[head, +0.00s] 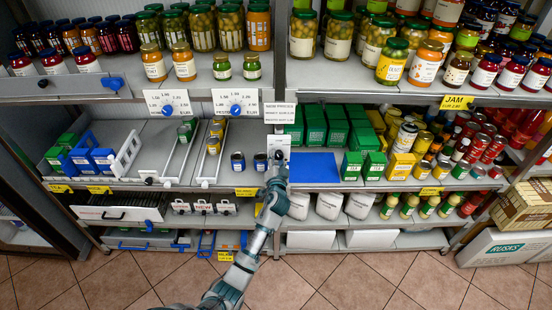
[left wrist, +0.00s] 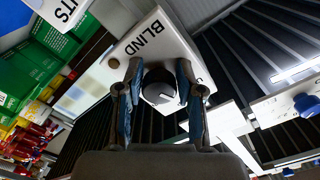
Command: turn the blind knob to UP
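The blind knob (left wrist: 160,86) is a dark round knob with a white mark, on a white panel (left wrist: 160,40) lettered BLIND. The knob's mark points to the lower right in the left wrist view. Other lettering on the panel is mostly hidden, and I cannot read UP. The panel also shows in the head view (head: 278,142), on the shelf's middle post. My left gripper (left wrist: 159,72) is open, with one blue-padded finger on each side of the knob and a small gap visible. It also shows in the head view (head: 277,168), in front of the panel. My right gripper is not in view.
Two white dial panels with blue knobs (head: 167,110) (head: 236,109) hang to the left. Jars (head: 392,61) fill the upper shelves. Green boxes (head: 352,165) and a blue mat (head: 314,168) lie to the right. Small dark jars (head: 238,161) stand close to the left of my gripper.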

